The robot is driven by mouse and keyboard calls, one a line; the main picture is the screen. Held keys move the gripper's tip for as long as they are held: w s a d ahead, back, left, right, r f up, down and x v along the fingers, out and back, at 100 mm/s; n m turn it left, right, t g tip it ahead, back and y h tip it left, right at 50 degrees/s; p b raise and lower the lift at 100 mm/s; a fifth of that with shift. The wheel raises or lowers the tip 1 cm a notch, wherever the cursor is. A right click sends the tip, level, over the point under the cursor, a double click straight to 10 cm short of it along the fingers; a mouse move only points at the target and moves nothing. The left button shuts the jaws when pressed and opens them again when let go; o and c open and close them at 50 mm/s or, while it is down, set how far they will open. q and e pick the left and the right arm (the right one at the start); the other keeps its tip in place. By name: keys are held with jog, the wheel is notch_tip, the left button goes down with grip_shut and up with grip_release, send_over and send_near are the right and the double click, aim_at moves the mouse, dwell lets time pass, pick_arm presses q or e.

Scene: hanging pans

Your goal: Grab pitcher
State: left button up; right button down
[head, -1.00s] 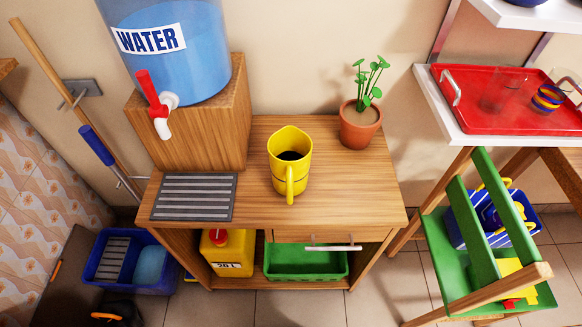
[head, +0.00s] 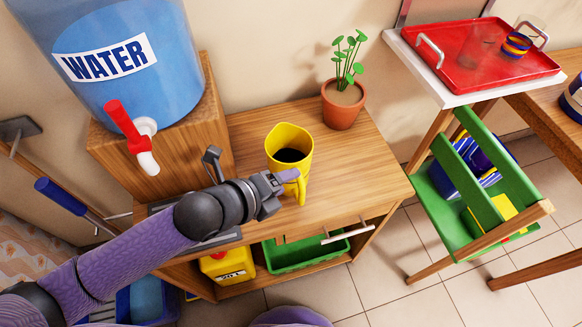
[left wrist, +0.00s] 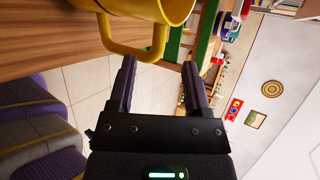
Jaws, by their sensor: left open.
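The yellow pitcher (head: 289,150) stands upright on the wooden cabinet top, with its handle toward the front. Its inside looks dark. My left gripper (head: 291,177) is at the handle side of the pitcher, its fingers pointing right and level with the handle. In the left wrist view the pitcher (left wrist: 153,9) shows at the top, with its handle loop hanging just above and close to the open fingers (left wrist: 160,75). I cannot tell whether a finger touches the handle. My right gripper is not in view.
A blue water dispenser (head: 120,60) with a red tap stands on a wooden box left of the pitcher. A potted plant (head: 344,103) stands behind right. A red tray (head: 470,65) lies on a shelf at right. A green chair (head: 482,190) stands below it.

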pick_arm(q)
jog(key=b+x, duration=0.2)
jog(key=x, duration=0.3)
jog(key=shift+w+a+f, duration=0.1)
jog(key=shift+a+f, duration=0.1)
jog(key=shift+w+d, duration=0.2)
jog(key=shift+d, duration=0.05)
jog(key=shift+c, duration=0.8)
grip_shut()
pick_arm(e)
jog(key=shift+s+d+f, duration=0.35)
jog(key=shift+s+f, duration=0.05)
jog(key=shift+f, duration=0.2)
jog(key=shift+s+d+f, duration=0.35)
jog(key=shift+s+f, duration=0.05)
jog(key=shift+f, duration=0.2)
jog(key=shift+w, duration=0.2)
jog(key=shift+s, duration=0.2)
